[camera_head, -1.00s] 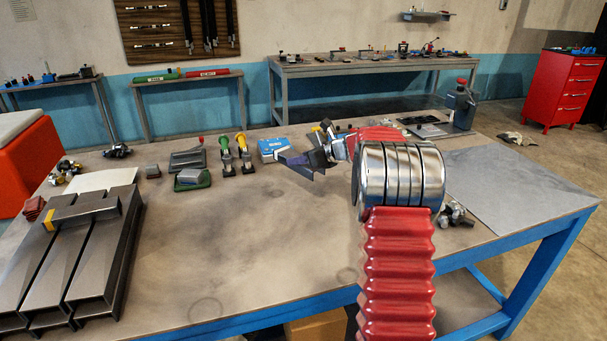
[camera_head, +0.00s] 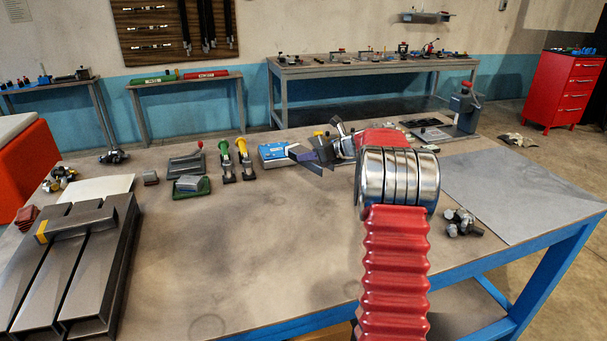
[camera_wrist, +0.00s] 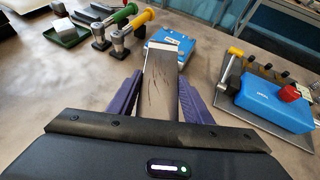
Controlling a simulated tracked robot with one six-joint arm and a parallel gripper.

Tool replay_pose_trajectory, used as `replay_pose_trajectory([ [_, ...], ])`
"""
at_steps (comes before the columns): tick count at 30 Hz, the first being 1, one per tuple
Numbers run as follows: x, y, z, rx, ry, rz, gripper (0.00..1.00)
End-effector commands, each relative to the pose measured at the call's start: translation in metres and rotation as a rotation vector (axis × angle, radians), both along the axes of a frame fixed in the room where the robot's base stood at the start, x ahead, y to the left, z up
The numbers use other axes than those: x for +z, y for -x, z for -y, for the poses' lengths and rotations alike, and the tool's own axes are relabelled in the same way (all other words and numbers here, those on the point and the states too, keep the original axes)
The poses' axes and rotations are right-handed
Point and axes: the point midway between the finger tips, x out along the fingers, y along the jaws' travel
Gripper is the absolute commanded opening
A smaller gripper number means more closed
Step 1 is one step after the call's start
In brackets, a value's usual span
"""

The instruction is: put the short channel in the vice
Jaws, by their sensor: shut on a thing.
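The short channel is a grey, scratched metal piece in the wrist view (camera_wrist: 160,88), with a bright far end. My gripper (camera_wrist: 158,98) is shut on it, a purple finger on each side. In the head view the channel (camera_head: 300,152) and my gripper (camera_head: 312,158) are above the bench, beside a small blue box (camera_head: 275,153). The channel's near end is hidden by my gripper. I cannot tell for sure which thing is the vice. A blue block with a red part (camera_wrist: 272,105) sits on a plate at the right of the wrist view.
Green and yellow-handled clamps (camera_head: 235,160) stand left of my gripper. Long grey channels (camera_head: 65,265) lie at the left with a yellow-ended bar (camera_head: 80,222) across them. A blue-grey device with a red top (camera_head: 464,108) stands at the back right. The middle front is clear.

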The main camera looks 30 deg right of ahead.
Motion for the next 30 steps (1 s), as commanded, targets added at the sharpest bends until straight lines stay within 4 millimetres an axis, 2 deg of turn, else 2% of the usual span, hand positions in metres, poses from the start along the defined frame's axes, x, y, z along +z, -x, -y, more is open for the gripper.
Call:
replay_pose_trajectory([
  [12,-0.05,0.0,0.001,-0.002,0.0,0.003,0.0],
  [26,-0.057,0.0,0.001,-0.002,0.0,0.004,0.0],
  [30,-0.069,0.0,0.001,-0.002,-0.003,0.003,0.0],
])
